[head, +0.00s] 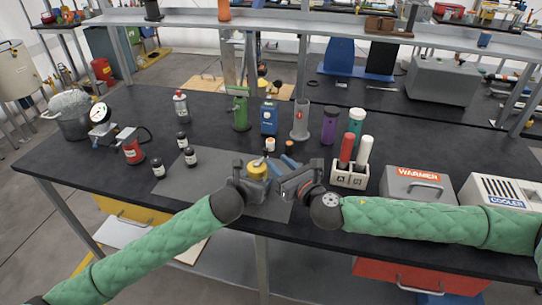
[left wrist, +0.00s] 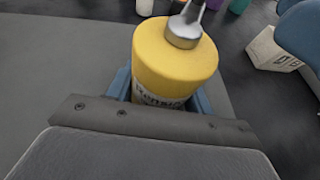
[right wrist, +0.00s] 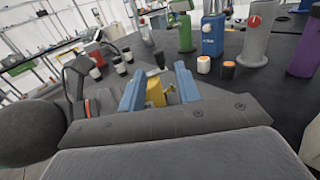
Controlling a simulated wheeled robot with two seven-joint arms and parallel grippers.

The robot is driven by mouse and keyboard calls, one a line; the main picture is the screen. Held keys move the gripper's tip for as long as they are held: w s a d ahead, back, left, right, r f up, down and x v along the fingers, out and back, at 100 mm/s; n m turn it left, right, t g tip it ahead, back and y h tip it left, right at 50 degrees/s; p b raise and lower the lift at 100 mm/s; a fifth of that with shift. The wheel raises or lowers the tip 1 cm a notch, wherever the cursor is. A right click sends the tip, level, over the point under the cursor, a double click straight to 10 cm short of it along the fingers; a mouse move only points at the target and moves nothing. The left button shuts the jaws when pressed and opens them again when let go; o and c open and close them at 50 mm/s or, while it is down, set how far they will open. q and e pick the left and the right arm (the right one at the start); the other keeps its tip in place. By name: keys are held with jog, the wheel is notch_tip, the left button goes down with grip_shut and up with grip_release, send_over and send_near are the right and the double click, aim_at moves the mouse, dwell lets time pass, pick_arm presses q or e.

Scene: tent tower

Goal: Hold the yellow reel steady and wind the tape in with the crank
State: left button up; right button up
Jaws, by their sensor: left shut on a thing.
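The yellow reel (head: 257,165) is upright above the grey mat in the head view. My left gripper (left wrist: 165,88) is shut on the reel, one blue finger on each side of its body; its label is partly hidden. A metal crank piece (left wrist: 186,28) sits on top of the reel in the left wrist view. My right gripper (right wrist: 158,82) is open, its two blue fingers apart and pointing toward the reel (right wrist: 156,93), which shows beyond and between them. I cannot make out any tape.
A grey mat (head: 225,192) lies under the grippers. Small dark jars (head: 190,156) stand left, and a small orange-topped jar (head: 270,145) stands just behind. A white rack (head: 348,178) with red and white tubes is close on the right, beside the warmer box (head: 415,186).

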jog(key=shift+v, duration=2.2)
jog(key=a+r+m+g, duration=0.1)
jog(key=a+m, duration=0.6)
jog(key=m, duration=0.2)
jog(key=m+t, duration=0.1)
jog(key=m, duration=2.6)
send_near(267, 152)
jog(key=x, duration=1.1)
jog(key=shift+s, duration=0.1)
